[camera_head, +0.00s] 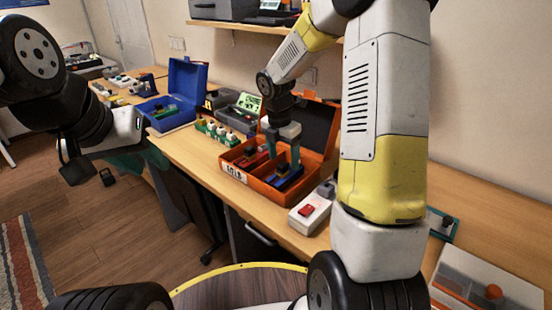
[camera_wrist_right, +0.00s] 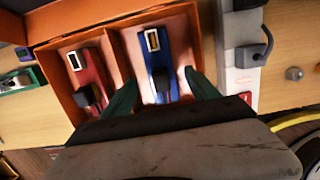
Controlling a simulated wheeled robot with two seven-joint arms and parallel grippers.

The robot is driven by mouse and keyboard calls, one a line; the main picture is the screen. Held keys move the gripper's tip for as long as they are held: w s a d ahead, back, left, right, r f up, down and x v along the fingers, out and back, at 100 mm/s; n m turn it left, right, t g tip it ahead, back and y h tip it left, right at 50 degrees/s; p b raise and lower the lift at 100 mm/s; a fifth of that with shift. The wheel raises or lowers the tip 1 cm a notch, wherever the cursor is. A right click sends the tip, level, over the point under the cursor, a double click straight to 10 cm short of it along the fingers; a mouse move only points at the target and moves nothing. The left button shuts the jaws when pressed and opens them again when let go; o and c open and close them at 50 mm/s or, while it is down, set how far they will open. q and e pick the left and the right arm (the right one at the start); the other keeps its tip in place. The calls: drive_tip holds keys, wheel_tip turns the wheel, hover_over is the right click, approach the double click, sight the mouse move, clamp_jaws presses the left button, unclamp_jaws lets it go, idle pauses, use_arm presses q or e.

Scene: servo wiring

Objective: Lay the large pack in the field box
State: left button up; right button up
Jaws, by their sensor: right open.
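The orange box (camera_head: 254,190) stands open on the bench, its lid up at the back and a white label on its front. A divider splits it into two compartments. A blue pack (camera_wrist_right: 153,48) lies in the right compartment and a smaller red pack (camera_wrist_right: 89,75) in the left one. My right gripper (camera_head: 284,150) points down into the right compartment. Its teal fingers are apart, one on either side of the blue pack in the right wrist view, with gaps visible. My left gripper (camera_head: 132,160) hangs off the bench's front edge at the left; its jaws are unclear.
An open blue box (camera_head: 178,118) stands further left on the bench. Green-based parts (camera_head: 215,130) sit between the boxes. A grey device with a red switch (camera_head: 312,209) stands right of the orange box. A clear-lidded case (camera_head: 480,280) lies at the near right.

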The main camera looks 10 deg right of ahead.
drive_tip(key=r, duration=0.5)
drive_tip(key=shift+s+a+r, duration=0.1)
drive_tip(key=shift+s+a, duration=0.15)
drive_tip(key=shift+s+r, duration=0.15)
drive_tip(key=shift+r, duration=0.2)
drive_tip(key=s+r+m+t+y, duration=0.1)
drive_tip(key=s+r+m+t, duration=0.1)
drive_tip(key=s+r+m, duration=0.4)
drive_tip(key=s+r+m+t+y, duration=0.2)
drive_tip(key=s+r+m, duration=0.4)
drive_tip(key=s+m, duration=1.1)
drive_tip(key=shift+a+r+m+t+y, duration=0.25)
drive_tip(key=shift+a+m+t, duration=0.25)
drive_tip(key=shift+m, duration=0.6)
